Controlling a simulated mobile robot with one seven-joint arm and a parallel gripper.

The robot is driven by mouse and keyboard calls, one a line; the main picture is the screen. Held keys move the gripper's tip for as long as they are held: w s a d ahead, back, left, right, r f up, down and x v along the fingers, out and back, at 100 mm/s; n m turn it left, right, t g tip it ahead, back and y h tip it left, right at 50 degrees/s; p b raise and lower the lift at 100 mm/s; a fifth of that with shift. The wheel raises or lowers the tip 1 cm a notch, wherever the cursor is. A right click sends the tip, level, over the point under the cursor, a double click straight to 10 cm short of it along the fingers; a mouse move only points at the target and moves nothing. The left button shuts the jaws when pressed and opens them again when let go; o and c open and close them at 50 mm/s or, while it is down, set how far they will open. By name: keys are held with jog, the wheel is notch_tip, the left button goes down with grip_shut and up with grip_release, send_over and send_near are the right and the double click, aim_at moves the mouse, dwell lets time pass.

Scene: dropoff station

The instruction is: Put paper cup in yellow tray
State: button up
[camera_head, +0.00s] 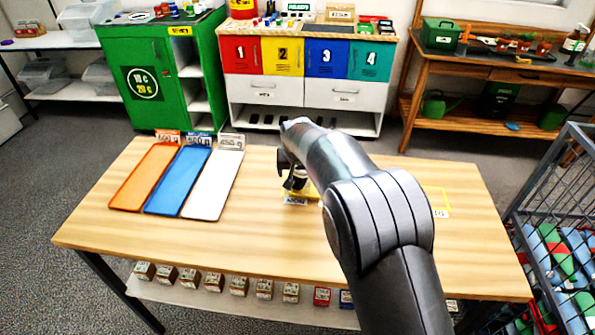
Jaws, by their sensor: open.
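My gripper (291,184) is in the middle of the wooden table, pointing down, dark and small in the view. I take it as open; my arm hides part of it. A yellow patch (308,192) shows on the table just behind and beside the fingers, with a small label in front. I cannot tell whether it is a tray or a marking. I cannot make out a paper cup; the arm may hide it. The trays seen clearly are orange (135,194), blue (166,197) and white (204,203), side by side on the left.
The wooden table (240,246) is bare at front left and centre. A yellow outline (446,192) with a label lies on its right side. A wire cage (565,185) with colourful items stands at the right edge. Small boxes (213,281) line the shelf below.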

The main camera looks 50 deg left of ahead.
jog(key=v, duration=1.2)
jog(key=shift+r, duration=0.15)
jog(key=w+d+r+m, duration=0.1)
jog(key=w+d+r, duration=0.35)
jog(key=d, duration=0.45)
jog(key=w+d+r+m, duration=0.1)
jog(key=w+d+r, duration=0.3)
jog(key=w+d, duration=0.3)
jog(key=w+d+r+m+t+h, duration=0.1)
jog(key=d+r+m, duration=0.15)
jog(key=d, duration=0.85)
jog(key=w+d+r+m, duration=0.1)
jog(key=d+r, duration=0.2)
jog(key=d, duration=0.9)
jog(key=s+d+m+t+h, duration=0.1)
jog(key=s+d, duration=0.2)
jog(key=d, duration=0.6)
jog(key=s+d+m, duration=0.1)
jog(key=s+d, duration=0.2)
jog(key=d, duration=0.6)
jog(key=s+d+f+m+h, duration=0.1)
jog(key=s+d+f+m, duration=0.2)
jog(key=s+d, duration=0.8)
jog(key=shift+s+d+f+t+h, duration=0.2)
jog(key=shift+s+f+t+h, duration=0.15)
jog(key=shift+s+f, duration=0.45)
